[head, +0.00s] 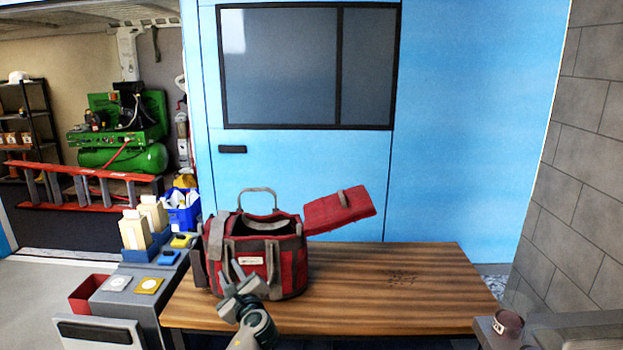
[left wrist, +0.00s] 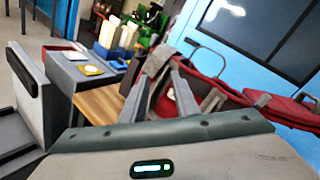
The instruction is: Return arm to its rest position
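My left gripper (head: 231,272) is in front of the red and grey tool bag (head: 285,268), low in the head view. In the left wrist view its two fingers (left wrist: 162,88) stand apart with nothing held between them, and the bag is behind them. The bag stands on the wooden table (head: 400,315) with its red lid (head: 339,209) swung open to the right. The bag's inside is dark, and its contents cannot be made out. My right gripper is not in view. No duct brush can be clearly made out.
A grey side unit (head: 130,303) with yellow and white pieces and cartons (head: 134,230) stands left of the table. A grey surface with a dark cup-like object (head: 507,326) is at lower right. The table's right half is mostly clear, with a small dark mark.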

